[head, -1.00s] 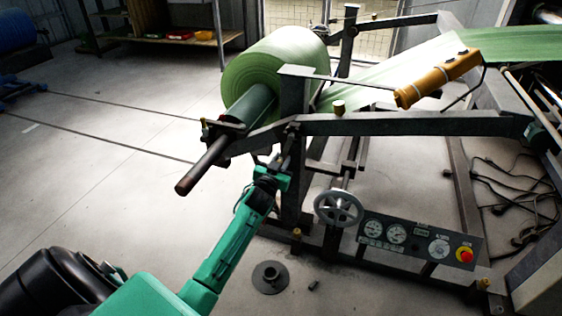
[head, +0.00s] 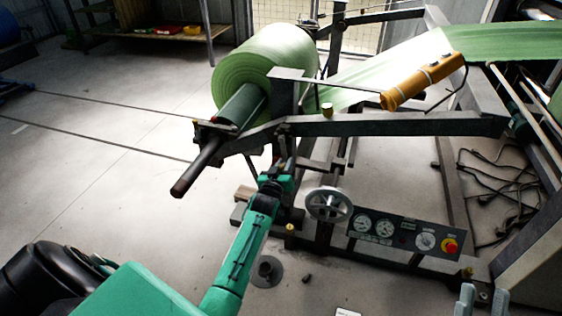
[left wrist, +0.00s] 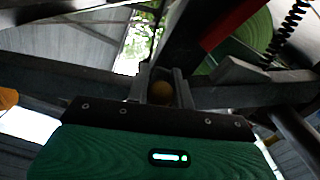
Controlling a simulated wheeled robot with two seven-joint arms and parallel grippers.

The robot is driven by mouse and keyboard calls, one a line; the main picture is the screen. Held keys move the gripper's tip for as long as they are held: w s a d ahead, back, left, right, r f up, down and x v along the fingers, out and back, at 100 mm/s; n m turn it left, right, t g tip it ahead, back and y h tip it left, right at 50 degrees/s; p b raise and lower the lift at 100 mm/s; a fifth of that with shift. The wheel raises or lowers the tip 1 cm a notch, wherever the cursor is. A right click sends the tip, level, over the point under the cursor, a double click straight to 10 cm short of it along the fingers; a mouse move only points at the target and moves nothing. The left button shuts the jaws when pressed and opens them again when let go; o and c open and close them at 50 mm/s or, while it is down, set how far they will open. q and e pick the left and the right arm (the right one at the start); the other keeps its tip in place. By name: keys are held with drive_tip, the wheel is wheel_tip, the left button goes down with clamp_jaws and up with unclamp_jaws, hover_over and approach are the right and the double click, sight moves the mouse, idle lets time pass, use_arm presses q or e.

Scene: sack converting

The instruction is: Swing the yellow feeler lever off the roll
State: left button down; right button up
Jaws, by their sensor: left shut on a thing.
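The green roll (head: 262,72) sits on its shaft (head: 205,160) in the dark unwind stand. My left gripper (head: 282,163) is below the stand's beam, near the post in front of the roll. In the left wrist view, its fingers are shut on a yellow-brown knob (left wrist: 162,92). This knob appears to belong to the feeler lever; the rest of that lever is hidden or too dark to tell, so its contact with the roll cannot be seen. My right gripper (head: 482,303) shows only its two grey fingertips at the bottom right, apart and empty.
An orange-yellow cylindrical box (head: 422,82) hangs on the right of the stand. A handwheel (head: 330,205) and a gauge panel (head: 400,238) with a red button stand right of my left gripper. Cables (head: 505,180) lie on the floor. The left floor is mostly clear.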

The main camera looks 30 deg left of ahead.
use_arm(q)
drive_tip(key=shift+d, duration=0.15)
use_arm(e)
drive_tip(key=shift+w+a+f+g, duration=0.2)
drive_tip(key=shift+f+g, duration=0.2)
drive_tip(key=shift+f, duration=0.2)
use_arm(q)
drive_tip(key=c, duration=1.2)
unclamp_jaws()
use_arm(e)
drive_tip(key=shift+r, duration=0.1)
